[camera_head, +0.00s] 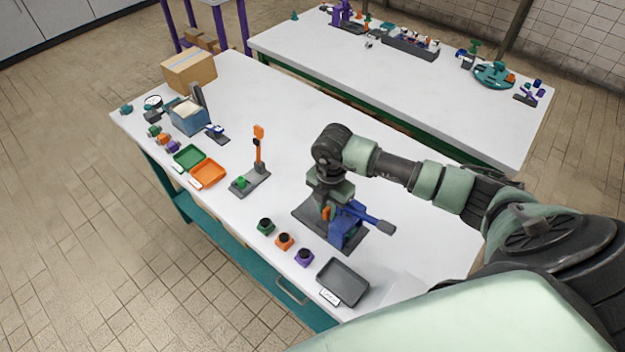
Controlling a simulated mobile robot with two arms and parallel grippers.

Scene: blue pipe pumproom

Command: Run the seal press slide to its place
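A blue press-like fixture (346,226) stands on a dark base plate (308,214) on the near white table. A blue bar with a grey end (384,227) sticks out from it to the right. I take this fixture for the seal press; its slide is hard to make out. My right gripper (327,206) points down at the left side of the fixture, beside a small orange part (326,213). The fingers are small and dark against the fixture, so whether they are open or shut and whether they touch is unclear. My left gripper is out of view.
Green, orange and purple pieces with black tops (284,241) stand near the front edge. A grey tray (345,280) is to their right. A stand with an orange upright (259,148), green and orange trays (208,173), and a cardboard box (189,70) are farther left.

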